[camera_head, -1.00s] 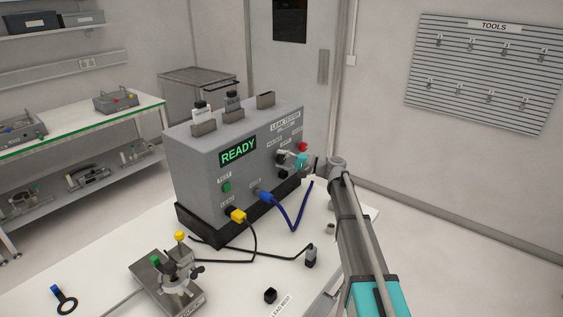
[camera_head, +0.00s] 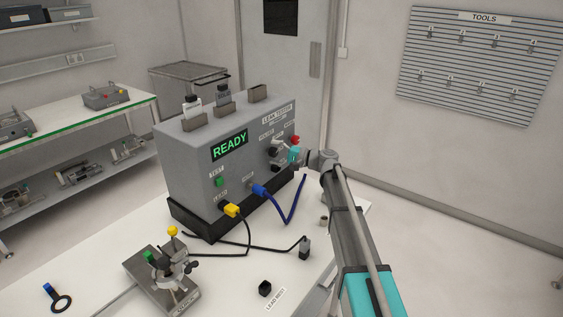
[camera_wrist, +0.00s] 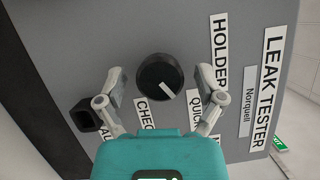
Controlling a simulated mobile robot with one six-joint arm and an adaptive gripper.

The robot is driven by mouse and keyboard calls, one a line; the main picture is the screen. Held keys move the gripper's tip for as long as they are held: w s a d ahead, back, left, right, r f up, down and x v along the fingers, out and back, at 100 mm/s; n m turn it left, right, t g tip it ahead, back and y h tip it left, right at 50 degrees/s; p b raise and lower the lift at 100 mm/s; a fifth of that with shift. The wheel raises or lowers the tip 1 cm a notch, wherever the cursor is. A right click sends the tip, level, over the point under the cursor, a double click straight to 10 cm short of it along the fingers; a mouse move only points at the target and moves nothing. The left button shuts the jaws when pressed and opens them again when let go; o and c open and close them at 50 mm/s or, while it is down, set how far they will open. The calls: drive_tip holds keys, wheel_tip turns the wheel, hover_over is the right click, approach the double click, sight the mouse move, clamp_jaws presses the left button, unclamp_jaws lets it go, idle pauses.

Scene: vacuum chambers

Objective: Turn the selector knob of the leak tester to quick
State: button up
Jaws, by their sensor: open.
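The leak tester (camera_head: 190,150) is a grey box on the white bench, with a green READY display (camera_head: 229,145). Its selector knob (camera_wrist: 160,78) is round and black, with a short slanted white mark on the lower right of its face in the wrist view. The QUICK label (camera_wrist: 194,105) lies below right of the knob, partly hidden by a finger. A partly covered CHECK label (camera_wrist: 146,115) is below left, and HOLDER (camera_wrist: 219,50) is above right. My gripper (camera_wrist: 161,82) is open, with one finger on each side of the knob and visible gaps between. In the head view my gripper (camera_head: 285,152) hides much of the knob area.
A red button (camera_head: 295,139) is close to my gripper. A black square part (camera_wrist: 86,115) projects at left in the wrist view. A blue cable (camera_head: 291,213) and a yellow-plugged cable (camera_head: 232,210) hang from the front. A clamp fixture (camera_head: 168,275) stands in front.

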drive_tip(key=shift+r, duration=0.1)
drive_tip(key=n+h+p, duration=0.1)
drive_tip(key=n+p, duration=0.1)
drive_tip(key=shift+r+n, duration=0.1)
drive_tip(key=shift+n, duration=0.2)
drive_tip(key=n+h+p, duration=0.1)
drive_tip(key=n+p, duration=0.1)
drive_tip(key=n, duration=0.1)
drive_tip(key=shift+h+p, duration=0.3)
drive_tip(key=n+t+h+p, duration=0.1)
drive_tip(key=n+p, duration=0.1)
drive_tip(key=n, duration=0.2)
drive_tip(key=shift+s+h, duration=0.1)
drive_tip(key=shift+h, duration=0.3)
drive_tip(key=shift+s+d+r+p, duration=0.1)
drive_tip(key=shift+d+r+p, duration=0.05)
drive_tip(key=shift+d+p, duration=0.15)
drive_tip(key=p+v, duration=0.4)
drive_tip(key=v, duration=0.9)
drive_tip(key=s+d+f+m+g+h+b, duration=0.1)
drive_tip(key=s+d+f+g+h+b, duration=0.1)
drive_tip(key=s+f+h, duration=0.2)
drive_tip(key=s+d+f+m+g+h+b, duration=0.1)
drive_tip(key=s+f+h, duration=0.4)
drive_tip(key=s+f, duration=0.6)
drive_tip(key=shift+s+d+f+m+g+b, duration=0.35)
drive_tip(key=shift+s+d+m+b, duration=0.3)
drive_tip(key=shift+s+d, duration=1.2)
